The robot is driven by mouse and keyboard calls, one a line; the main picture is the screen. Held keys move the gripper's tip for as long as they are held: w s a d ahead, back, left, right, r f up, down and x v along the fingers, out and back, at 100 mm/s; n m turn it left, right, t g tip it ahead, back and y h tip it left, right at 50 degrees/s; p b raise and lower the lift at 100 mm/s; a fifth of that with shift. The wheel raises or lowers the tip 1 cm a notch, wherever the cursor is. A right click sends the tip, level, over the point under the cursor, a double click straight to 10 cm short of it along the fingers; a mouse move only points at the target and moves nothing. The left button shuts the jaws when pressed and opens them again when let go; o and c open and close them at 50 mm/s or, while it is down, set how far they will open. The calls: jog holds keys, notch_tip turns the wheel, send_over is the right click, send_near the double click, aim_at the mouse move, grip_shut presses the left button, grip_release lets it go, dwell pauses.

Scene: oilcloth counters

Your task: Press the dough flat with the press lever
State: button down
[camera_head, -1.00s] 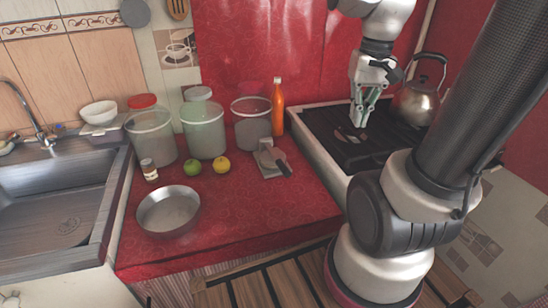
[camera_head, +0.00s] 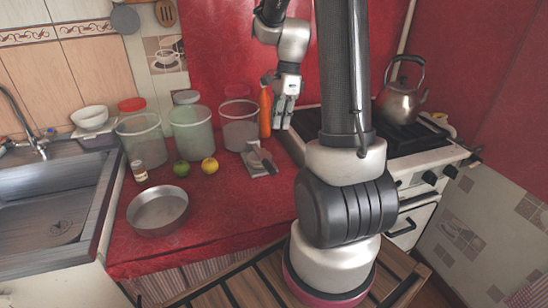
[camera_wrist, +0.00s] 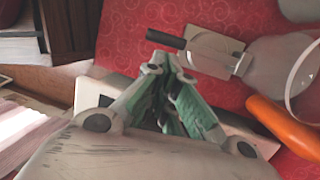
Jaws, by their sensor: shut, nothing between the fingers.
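The press (camera_head: 258,163) lies on the red counter near its right edge. It has a pale flat base and a dark lever handle (camera_head: 267,160). In the wrist view the press (camera_wrist: 213,57) is beyond my fingertips, with its dark handle (camera_wrist: 165,38) pointing left and a round grey plate (camera_wrist: 272,62) on its right. I cannot make out any dough. My gripper (camera_head: 284,122) is shut and empty, above the counter's right side near the stove, behind and to the right of the press. Its green-grey fingers (camera_wrist: 167,62) converge in the wrist view, apart from the handle.
An orange bottle (camera_head: 265,110) stands close left of my gripper. Several tall containers line the back. A green fruit (camera_head: 181,168), a yellow fruit (camera_head: 210,165) and a metal pan (camera_head: 158,211) sit left of the press. The stove (camera_head: 412,138) with a kettle (camera_head: 400,102) is right.

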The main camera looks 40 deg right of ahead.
aim_at(263, 158)
jog(key=x, duration=1.1)
jog(key=shift+f, duration=0.4)
jog(key=shift+s+x, duration=0.2)
jog(key=shift+x, duration=1)
jog(key=shift+w+d, duration=0.1)
jog(key=shift+w, duration=0.05)
jog(key=shift+r, duration=0.1)
